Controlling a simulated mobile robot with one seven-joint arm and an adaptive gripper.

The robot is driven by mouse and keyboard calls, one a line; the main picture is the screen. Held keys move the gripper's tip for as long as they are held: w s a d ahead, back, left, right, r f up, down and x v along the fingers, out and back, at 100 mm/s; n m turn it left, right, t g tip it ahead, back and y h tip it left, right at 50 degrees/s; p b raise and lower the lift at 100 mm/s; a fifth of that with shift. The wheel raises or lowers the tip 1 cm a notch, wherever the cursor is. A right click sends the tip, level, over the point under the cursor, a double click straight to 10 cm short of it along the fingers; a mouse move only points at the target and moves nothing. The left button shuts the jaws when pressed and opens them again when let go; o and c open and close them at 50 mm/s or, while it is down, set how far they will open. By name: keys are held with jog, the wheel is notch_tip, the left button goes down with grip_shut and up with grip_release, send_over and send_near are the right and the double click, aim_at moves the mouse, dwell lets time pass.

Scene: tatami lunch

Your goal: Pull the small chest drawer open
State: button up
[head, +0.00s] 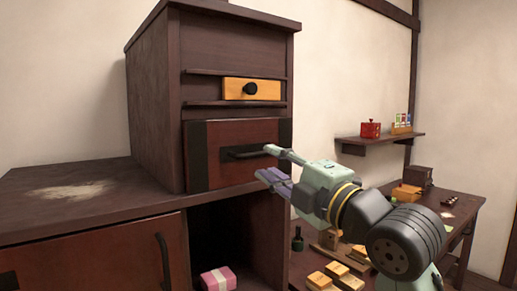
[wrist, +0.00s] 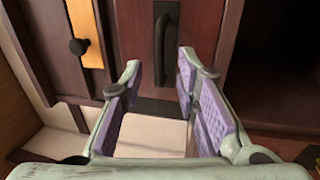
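The small dark wooden chest (head: 155,100) stands on a larger cabinet. Its lower drawer (head: 215,165) has a red-brown front with dark corner plates and a black bar handle (head: 245,152). Above it is a narrow light-wood drawer (head: 235,89) with a round black knob (head: 250,89). My gripper (head: 265,163) is open and empty at the right end of the bar handle. In the wrist view the handle (wrist: 164,40) lies just beyond and between my open fingertips (wrist: 161,62). I cannot tell whether a finger touches it. The lower drawer looks closed.
The cabinet top (head: 75,195) left of the chest is bare. A pink box (head: 217,279) lies in the open compartment below. A low table (head: 455,208) with small boxes and a wall shelf (head: 380,142) with a red box are at right.

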aim_at(259, 155)
jog(key=p+x, duration=0.1)
jog(key=x, duration=0.4)
jog(key=shift+w+a, duration=0.15)
jog(key=shift+w, duration=0.1)
jog(key=shift+c, duration=0.4)
grip_shut()
